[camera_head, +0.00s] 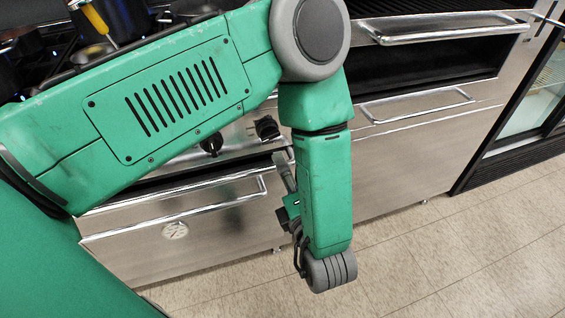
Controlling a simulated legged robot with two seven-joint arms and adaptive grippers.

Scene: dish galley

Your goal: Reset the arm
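My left arm, green with grey joints, comes in from the left and bends at a large grey joint near the top middle. Its forearm hangs down in front of the stove to a grey ribbed joint above the floor. Small grey, green and dark parts of what looks like my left gripper (297,240) show along the forearm's left side. The forearm hides most of it, so I cannot tell its opening or whether it holds anything. My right gripper is not in view.
A steel stove with an oven door (205,225) and black knobs (211,145) stands behind the arm. A steel unit with bar handles (440,32) is right of it. A glass-doored cabinet (530,100) stands far right. The tiled floor (450,255) is clear.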

